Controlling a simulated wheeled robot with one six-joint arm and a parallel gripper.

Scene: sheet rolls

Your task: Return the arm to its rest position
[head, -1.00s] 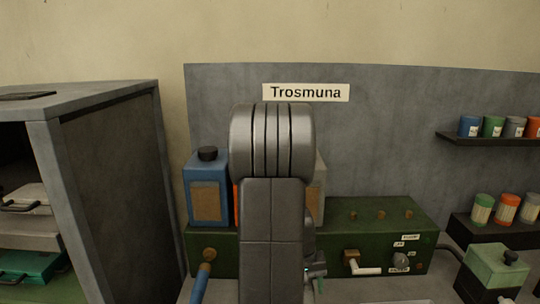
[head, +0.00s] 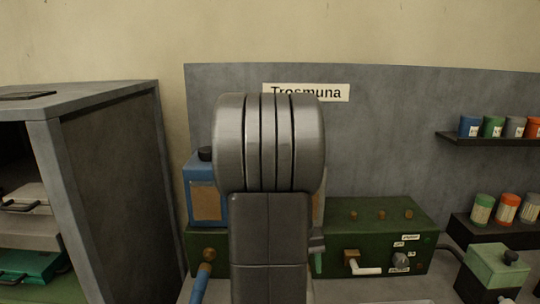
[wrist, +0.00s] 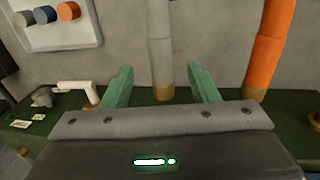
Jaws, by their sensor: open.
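My gripper (wrist: 157,84) shows in the wrist view with its two green fingers spread apart and nothing between them. Beyond the fingers are a pale grey upright tube (wrist: 161,48) and an orange tube (wrist: 268,45), both apart from the fingers as far as I can tell. In the head view my grey arm stands upright in the middle and hides most of the gripper. The arm covers part of the green machine (head: 375,222) and the lower edge of the "Trosmuna" sign (head: 335,93).
A blue container (head: 205,192) with a black cap stands left of my arm. A grey cabinet (head: 110,170) is at the left. At the right are a shelf (head: 480,140) with several small cans and a pale green box (head: 497,266). The machine has a white-handled valve (head: 362,268).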

